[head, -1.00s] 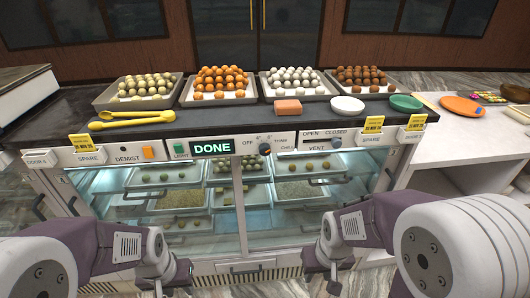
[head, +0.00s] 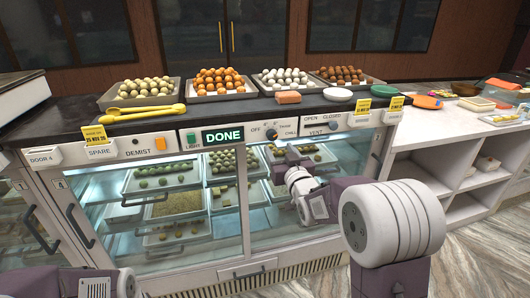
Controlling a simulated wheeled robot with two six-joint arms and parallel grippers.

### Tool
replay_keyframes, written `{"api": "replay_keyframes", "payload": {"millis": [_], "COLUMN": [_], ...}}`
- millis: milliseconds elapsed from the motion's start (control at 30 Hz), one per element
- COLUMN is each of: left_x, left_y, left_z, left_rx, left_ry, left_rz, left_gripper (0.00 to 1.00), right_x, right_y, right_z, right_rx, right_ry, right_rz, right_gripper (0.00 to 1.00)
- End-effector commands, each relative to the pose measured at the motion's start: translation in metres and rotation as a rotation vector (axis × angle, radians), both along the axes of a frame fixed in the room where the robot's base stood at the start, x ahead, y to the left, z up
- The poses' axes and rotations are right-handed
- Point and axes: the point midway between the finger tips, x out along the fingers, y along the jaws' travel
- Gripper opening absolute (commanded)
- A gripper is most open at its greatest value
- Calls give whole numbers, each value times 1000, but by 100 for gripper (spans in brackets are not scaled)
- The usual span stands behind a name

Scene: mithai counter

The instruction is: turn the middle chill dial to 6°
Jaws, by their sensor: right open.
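My right gripper (head: 284,153) is open and empty, just below and slightly right of the dial, in front of the glass. It appears apart from the dial. My left arm (head: 95,284) shows only in part at the bottom left corner; its gripper is out of the picture.
A green-lit display (head: 223,135) reading DONE sits left of the dial. The vent knob (head: 334,125) is to its right, the orange demist switch (head: 160,143) further left. Sweet trays (head: 221,97) and yellow tongs (head: 143,110) are on the counter above. Open floor lies at right.

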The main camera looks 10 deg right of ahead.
Motion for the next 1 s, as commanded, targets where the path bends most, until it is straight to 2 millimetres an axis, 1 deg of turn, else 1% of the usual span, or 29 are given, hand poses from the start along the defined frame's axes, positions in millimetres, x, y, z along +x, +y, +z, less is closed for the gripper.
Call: {"api": "replay_keyframes", "payload": {"millis": [33,167,233,267,500,633,767,1000], "left_x": [0,0,0,0,0,0,0,0], "left_y": [0,0,0,0,0,0,0,0], "left_z": [-3,0,2,3,14,18,18,18], "left_rx": [0,0,0,0,0,0,0,0], "left_ry": [0,-1,-1,-1,-1,-1,0,0], "left_rz": [0,0,0,0,0,0,0,0], "left_gripper": [36,36,36,36,36,36,36,36], "right_x": [0,1,8,12,62,81,90,90], "right_y": [-2,-2,-2,-1,1,1,2,2], "right_z": [-4,-2,-1,-1,0,-1,-2,-3], "right_rx": [0,0,0,0,0,0,0,0], "right_ry": [2,3,3,3,4,4,5,5], "right_rz": [-3,-4,-4,-4,-3,-3,-3,-4], "right_gripper": [56,56,56,56,56,56,56,56]}}
